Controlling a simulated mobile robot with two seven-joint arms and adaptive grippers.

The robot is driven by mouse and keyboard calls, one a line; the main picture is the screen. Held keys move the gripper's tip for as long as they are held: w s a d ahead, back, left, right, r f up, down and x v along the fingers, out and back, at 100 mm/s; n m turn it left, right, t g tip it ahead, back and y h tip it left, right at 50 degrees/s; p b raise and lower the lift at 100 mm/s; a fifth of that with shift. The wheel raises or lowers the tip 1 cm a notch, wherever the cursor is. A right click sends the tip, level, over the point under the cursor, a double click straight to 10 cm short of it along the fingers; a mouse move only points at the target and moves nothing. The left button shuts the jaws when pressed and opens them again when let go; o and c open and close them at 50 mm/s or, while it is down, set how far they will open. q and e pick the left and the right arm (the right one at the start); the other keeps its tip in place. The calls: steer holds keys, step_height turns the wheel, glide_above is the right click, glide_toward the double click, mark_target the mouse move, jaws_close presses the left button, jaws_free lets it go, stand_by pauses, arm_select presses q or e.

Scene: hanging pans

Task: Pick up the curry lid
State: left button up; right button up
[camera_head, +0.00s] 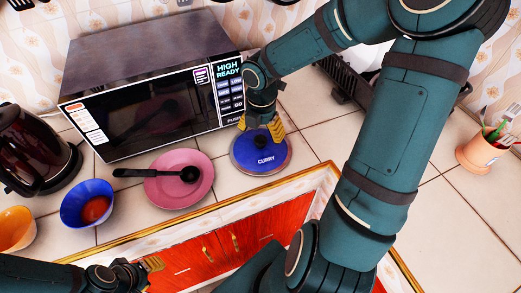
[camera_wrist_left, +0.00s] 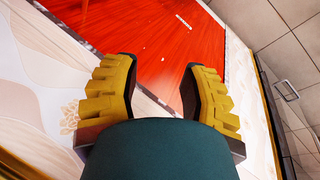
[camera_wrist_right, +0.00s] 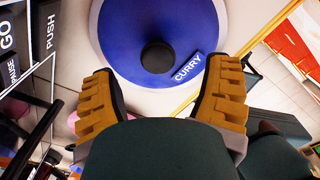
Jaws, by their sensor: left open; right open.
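The curry lid (camera_head: 260,154) is a round blue disc with a dark knob and the word CURRY, lying on the counter to the right of the pink plate. It also shows in the right wrist view (camera_wrist_right: 122,43), with its dark knob ahead of the fingers. My right gripper (camera_head: 263,128) is open above the lid; its yellow fingers (camera_wrist_right: 162,95) are apart with nothing between them. My left gripper (camera_head: 148,265) is low at the front left, open and empty. In the left wrist view its fingers (camera_wrist_left: 160,85) face the red cabinet front.
A microwave (camera_head: 150,85) stands behind the lid. A pink plate (camera_head: 180,190) with a black ladle (camera_head: 150,173), a blue bowl (camera_head: 75,215) with a red item, an orange bowl (camera_head: 14,230) and a kettle (camera_head: 35,150) are to the left. A utensil pot (camera_head: 480,153) stands far right.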

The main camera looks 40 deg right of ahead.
mark_target(260, 139)
step_height(260, 139, down, 5)
steer(key=shift+w+r+b, duration=0.1)
steer(key=shift+r+b, duration=0.1)
steer(key=shift+b, duration=0.8)
jaws_close()
steer(key=shift+r, duration=0.1)
step_height(260, 139, up, 9)
steer(key=p, duration=0.4)
steer(key=shift+r+p, duration=0.35)
steer(key=shift+r, duration=0.15)
